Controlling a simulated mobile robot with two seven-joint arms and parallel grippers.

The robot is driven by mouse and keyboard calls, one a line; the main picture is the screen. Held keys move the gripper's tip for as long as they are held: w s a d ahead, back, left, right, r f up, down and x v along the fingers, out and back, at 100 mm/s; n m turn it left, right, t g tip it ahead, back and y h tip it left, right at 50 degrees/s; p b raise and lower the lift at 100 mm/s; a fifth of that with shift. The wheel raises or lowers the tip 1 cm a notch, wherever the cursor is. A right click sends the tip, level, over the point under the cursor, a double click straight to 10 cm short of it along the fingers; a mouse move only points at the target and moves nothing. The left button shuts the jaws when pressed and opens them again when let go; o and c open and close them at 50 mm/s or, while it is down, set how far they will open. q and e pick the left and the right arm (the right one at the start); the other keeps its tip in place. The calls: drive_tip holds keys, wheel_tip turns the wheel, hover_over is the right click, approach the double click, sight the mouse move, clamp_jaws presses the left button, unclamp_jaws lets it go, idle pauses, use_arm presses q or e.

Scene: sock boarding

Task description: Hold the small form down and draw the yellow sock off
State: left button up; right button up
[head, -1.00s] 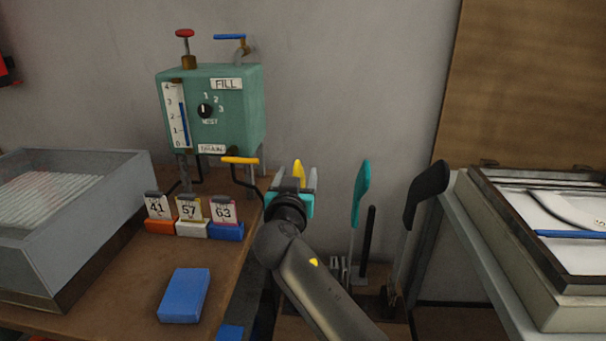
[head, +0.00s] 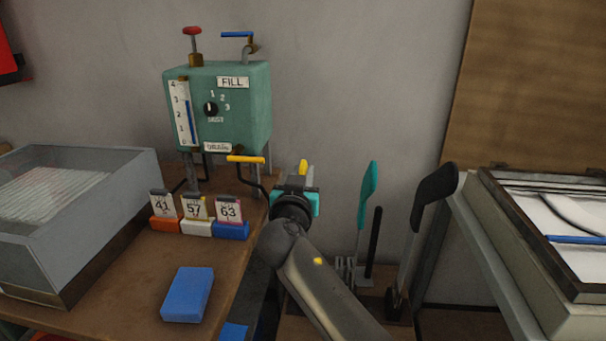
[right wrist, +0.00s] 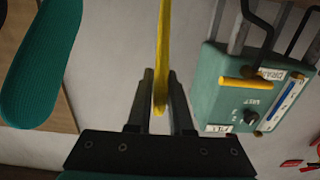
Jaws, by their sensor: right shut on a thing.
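The yellow sock (head: 303,166) stands behind my right gripper (head: 297,178) in the head view, mostly hidden by it. In the right wrist view the sock (right wrist: 164,45) shows edge-on as a thin upright yellow strip. Its lower end lies between the fingers of the right gripper (right wrist: 161,95), which are shut on it. The small form does not show apart from the sock. My left gripper is not in view.
A teal sock-shaped piece (head: 364,195) and a black one (head: 435,190) stand to the right. A green tank (head: 235,110) with a yellow-handled drain valve (head: 246,159) stands to the left. Number cards (head: 197,210) and a blue block (head: 187,294) sit on the bench.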

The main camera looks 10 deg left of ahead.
clamp_jaws()
drive_tip(key=o, duration=0.7)
unclamp_jaws()
